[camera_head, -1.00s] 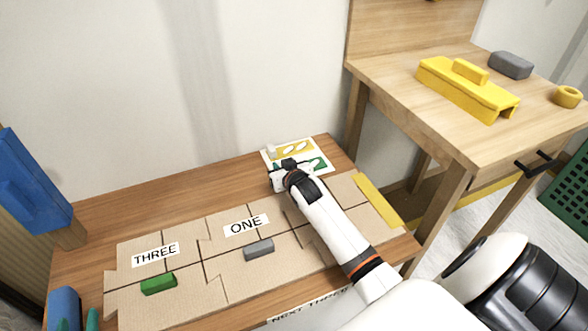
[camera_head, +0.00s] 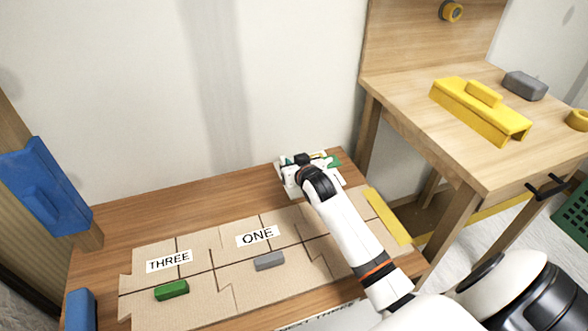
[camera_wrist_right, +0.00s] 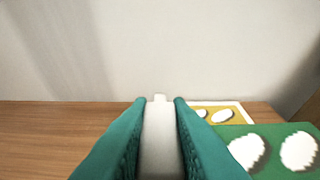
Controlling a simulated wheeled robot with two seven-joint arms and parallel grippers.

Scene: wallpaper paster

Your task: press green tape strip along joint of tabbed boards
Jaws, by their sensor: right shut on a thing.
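Tan tabbed boards (camera_head: 205,302) lie fitted together on the low wooden table, with dark joint lines between them and labels THREE (camera_head: 169,261) and ONE (camera_head: 257,236). A green block (camera_head: 172,290) and a grey block (camera_head: 269,261) lie on them. My right gripper (camera_head: 303,162) is at the table's back right, past the boards. In the wrist view its teal fingers are shut on a pale grey-white piece (camera_wrist_right: 160,140). Beside them is a green panel with white ovals (camera_wrist_right: 270,128), partly hidden. I cannot make out a separate green tape strip. My left gripper is out of view.
A yellow strip (camera_head: 388,216) lies at the low table's right edge. The taller bench (camera_head: 400,92) at right holds a yellow holder (camera_head: 478,112) and a grey block (camera_head: 525,85). A blue holder (camera_head: 42,185) stands at left. The wall is close behind the gripper.

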